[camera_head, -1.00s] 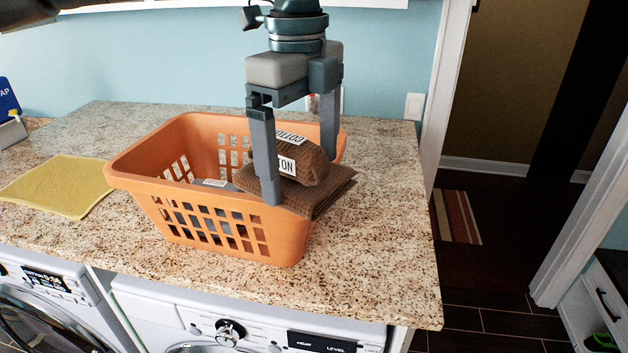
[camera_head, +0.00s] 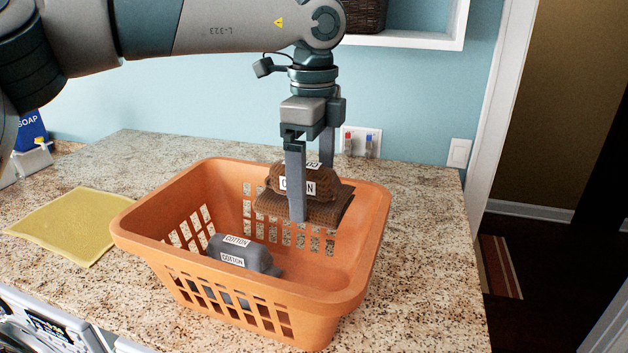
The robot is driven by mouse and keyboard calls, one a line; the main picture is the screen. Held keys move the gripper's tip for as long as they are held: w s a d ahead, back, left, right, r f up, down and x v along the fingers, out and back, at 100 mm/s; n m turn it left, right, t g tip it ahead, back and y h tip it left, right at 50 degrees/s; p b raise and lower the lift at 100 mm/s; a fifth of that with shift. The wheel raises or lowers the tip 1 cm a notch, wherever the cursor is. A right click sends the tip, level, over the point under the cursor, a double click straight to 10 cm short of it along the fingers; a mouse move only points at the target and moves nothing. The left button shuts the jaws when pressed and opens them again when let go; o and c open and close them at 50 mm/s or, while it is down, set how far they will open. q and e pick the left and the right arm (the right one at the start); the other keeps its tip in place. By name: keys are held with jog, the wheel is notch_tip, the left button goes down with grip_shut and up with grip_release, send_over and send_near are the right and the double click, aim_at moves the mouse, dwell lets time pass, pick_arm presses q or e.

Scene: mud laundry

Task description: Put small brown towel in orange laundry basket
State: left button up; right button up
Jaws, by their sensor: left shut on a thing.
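The small brown towel (camera_head: 318,188) is a roll with white "COTTON" labels over a flat folded brown part. My left gripper (camera_head: 311,200) points down and is shut on it, one finger in front and the other mostly hidden behind. The towel hangs over the back right part of the orange laundry basket (camera_head: 245,292), within the rim's outline in this view; its exact height above the basket floor is hard to judge. A grey towel roll (camera_head: 243,258) with "COTTON" labels lies in the basket. My right gripper is out of view.
The basket stands on a granite counter (camera_head: 425,270) above white washing machines. A yellow cloth (camera_head: 70,226) lies left of it, and a blue soap box (camera_head: 30,131) stands at the far left. A white shelf (camera_head: 420,40) hangs above at the back.

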pick_arm(q)
jog(key=shift+w+f, duration=0.3)
jog(key=shift+f, duration=0.15)
jog(key=shift+s+f+b, duration=0.2)
jog(key=shift+f+b, duration=0.25)
jog(key=shift+f, duration=0.5)
notch_tip(320, 180, down, 16)
jog(key=b, duration=0.2)
jog(key=shift+w+f, duration=0.1)
jog(key=o, duration=0.8)
jog(key=shift+c, duration=0.2)
jog(key=shift+r, duration=0.2)
